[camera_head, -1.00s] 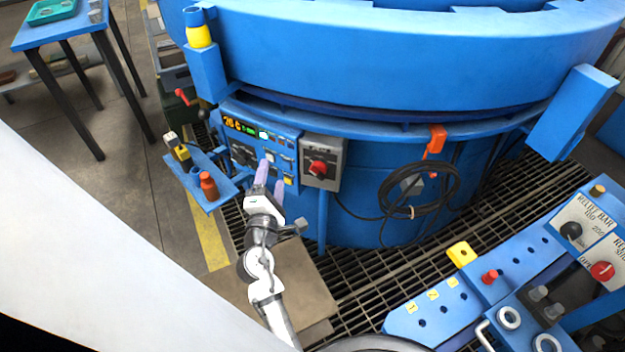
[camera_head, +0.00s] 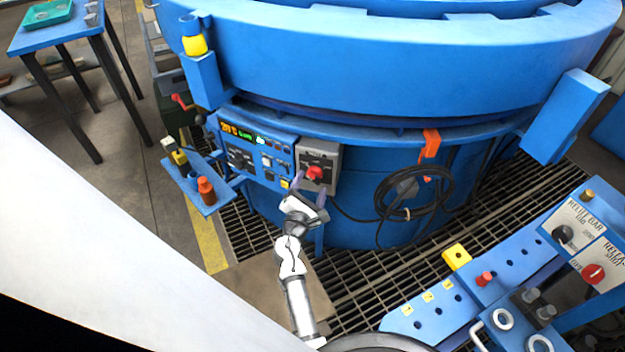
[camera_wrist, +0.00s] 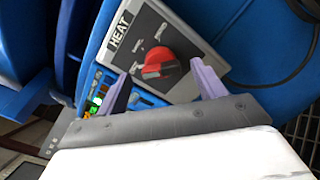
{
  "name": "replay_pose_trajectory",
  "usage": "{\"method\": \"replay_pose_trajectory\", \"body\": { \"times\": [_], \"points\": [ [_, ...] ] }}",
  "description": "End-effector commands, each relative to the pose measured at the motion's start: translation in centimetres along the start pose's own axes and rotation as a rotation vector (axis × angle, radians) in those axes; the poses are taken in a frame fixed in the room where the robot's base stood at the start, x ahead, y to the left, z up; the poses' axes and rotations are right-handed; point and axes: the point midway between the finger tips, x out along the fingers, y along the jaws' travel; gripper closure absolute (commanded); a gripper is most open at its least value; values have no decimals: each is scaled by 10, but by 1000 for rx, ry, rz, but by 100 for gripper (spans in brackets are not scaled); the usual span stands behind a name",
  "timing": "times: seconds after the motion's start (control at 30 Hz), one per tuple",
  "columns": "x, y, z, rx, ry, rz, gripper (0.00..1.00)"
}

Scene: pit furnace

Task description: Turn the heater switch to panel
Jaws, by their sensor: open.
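The heater switch is a red rotary knob (camera_wrist: 160,64) on a grey box labelled HEAT (camera_wrist: 178,40) in the wrist view. In the head view the red knob (camera_head: 315,173) sits on the grey box (camera_head: 330,157) fixed to the blue furnace wall. My gripper (camera_wrist: 160,88) is open, with one pale purple finger on each side of the knob and the knob between and slightly beyond the tips. I cannot tell whether the fingers touch it. In the head view my gripper (camera_head: 310,188) is just below the box and partly covers its lower edge.
A control panel (camera_head: 250,150) with a lit display is left of the box. A black cable coil (camera_head: 415,195) hangs to its right. A small blue shelf (camera_head: 208,206) with an orange-brown bottle (camera_head: 206,190) juts out at left. A blue console (camera_head: 545,270) stands at lower right.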

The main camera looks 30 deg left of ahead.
Motion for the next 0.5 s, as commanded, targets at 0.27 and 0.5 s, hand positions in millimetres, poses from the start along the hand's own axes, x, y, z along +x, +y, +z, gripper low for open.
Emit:
{"method": "replay_pose_trajectory", "body": {
  "times": [0.27, 0.5],
  "points": [
    [21, 0, 0, 0, 0, 0, 31],
    [21, 0, 0, 1, 0, 0, 31]
  ]
}}
